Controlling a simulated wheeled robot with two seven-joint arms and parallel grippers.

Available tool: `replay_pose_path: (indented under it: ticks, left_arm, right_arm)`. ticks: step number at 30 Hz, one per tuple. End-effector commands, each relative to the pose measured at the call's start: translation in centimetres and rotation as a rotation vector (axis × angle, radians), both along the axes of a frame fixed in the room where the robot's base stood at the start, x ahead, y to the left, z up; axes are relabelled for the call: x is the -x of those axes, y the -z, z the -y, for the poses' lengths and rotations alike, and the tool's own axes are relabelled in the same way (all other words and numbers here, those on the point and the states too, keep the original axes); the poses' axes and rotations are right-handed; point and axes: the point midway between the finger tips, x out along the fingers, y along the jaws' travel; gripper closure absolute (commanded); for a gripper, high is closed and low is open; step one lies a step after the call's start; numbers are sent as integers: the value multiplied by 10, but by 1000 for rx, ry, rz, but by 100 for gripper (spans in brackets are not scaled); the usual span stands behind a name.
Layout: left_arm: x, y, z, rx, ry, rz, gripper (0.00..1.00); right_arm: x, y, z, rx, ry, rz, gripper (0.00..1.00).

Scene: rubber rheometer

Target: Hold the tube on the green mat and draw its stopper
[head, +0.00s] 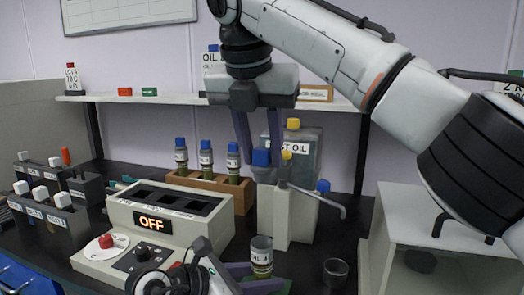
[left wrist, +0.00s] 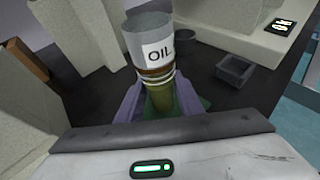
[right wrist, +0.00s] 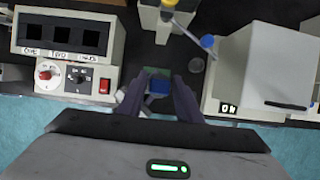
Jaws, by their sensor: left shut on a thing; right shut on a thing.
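The tube (head: 262,250), clear with a white label and brownish contents, stands upright over the green mat (head: 285,288), its top open. My left gripper (head: 260,280) is shut on its lower part; in the left wrist view the fingers clasp the tube (left wrist: 150,45) below its OIL label, with the green mat (left wrist: 204,103) behind. My right gripper (head: 262,150) is shut on the blue stopper (head: 261,158), well above the tube and apart from it. The stopper (right wrist: 158,86) also shows between the fingertips in the right wrist view. The tube's base is hidden.
A heater block reading OFF (head: 155,223) stands left, with a wooden rack (head: 246,195) of blue-capped tubes behind. A pale stand with a metal arm (head: 285,215) and the TEST OIL can (head: 312,160) are close behind my right gripper. A small cup (head: 335,272) sits right of the tube.

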Motion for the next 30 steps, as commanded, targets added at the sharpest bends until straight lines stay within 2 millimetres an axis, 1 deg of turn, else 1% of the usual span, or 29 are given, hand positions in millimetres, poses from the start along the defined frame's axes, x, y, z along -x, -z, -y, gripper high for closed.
replay_pose_path:
  ticks: [4,5,6,8,16,20,23,30]
  left_arm:
    - [0,1,0,-1,-1,0,93]
    - [0,1,0,-1,-1,0,62]
    - [0,1,0,-1,-1,0,55]
    - [0,1,0,-1,-1,0,45]
    - [0,0,-1,-1,0,-1,45]
    - [4,-2,-7,-2,-1,1,45]
    - [11,-8,-19,-3,-2,1,45]
    - [38,-28,-59,-5,-1,1,45]
  right_arm:
    - [0,0,0,0,0,0,90]
    - [0,0,0,0,0,0,90]
    - [0,0,0,0,0,0,90]
    - [0,0,0,0,0,0,90]
    - [0,0,0,0,1,0,90]
    - [0,0,0,0,1,0,90]
    - [0,0,0,0,1,0,90]
    - [0,0,0,0,1,0,90]
